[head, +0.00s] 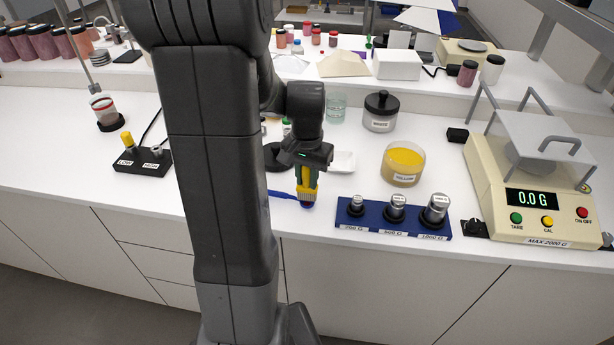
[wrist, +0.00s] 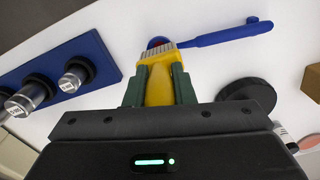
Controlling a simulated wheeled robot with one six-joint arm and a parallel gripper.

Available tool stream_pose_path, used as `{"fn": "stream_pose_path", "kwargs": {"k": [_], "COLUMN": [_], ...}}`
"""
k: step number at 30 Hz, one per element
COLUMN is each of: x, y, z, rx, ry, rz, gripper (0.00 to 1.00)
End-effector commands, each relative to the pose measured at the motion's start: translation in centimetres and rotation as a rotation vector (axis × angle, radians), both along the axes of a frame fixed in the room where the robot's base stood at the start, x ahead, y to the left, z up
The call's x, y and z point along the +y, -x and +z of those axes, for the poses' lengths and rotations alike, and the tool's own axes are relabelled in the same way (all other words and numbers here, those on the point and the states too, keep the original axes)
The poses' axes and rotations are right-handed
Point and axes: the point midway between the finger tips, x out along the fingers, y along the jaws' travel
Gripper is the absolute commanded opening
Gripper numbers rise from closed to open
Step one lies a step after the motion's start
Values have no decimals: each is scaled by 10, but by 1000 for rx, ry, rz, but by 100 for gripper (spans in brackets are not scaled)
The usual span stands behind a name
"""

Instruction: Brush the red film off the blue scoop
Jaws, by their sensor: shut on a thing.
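The blue scoop (wrist: 215,38) lies on the white bench, its handle pointing right in the wrist view; in the head view its handle (head: 284,194) points left. A little red shows in its bowl (wrist: 156,42), which the brush partly hides. My gripper (wrist: 160,80) is shut on a yellow brush (wrist: 158,92), with a green finger on each side. The brush points down in the head view (head: 307,188), its bristle end at the scoop's bowl. I cannot tell whether the bristles touch the bowl.
A blue block with several weights (head: 393,219) stands just right of the scoop. Behind are a yellow pigment jar (head: 403,163), a white dish (head: 343,162) and a lidded waste jar (head: 381,111). A scale (head: 530,190) is at the right. A black lid (wrist: 247,97) lies near my gripper.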

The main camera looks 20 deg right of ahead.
Motion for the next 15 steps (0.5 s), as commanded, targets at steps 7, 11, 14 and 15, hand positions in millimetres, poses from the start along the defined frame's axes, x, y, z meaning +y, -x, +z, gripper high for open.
{"fn": "stream_pose_path", "kwargs": {"k": [7, 11, 14, 15], "x": [0, 0, 0, 0], "y": [0, 0, 0, 0], "z": [-3, -4, -6, -6], "rx": [0, 0, 0, 0], "ry": [0, 0, 0, 0], "rz": [0, 0, 0, 0], "gripper": [0, 0, 0, 0]}}
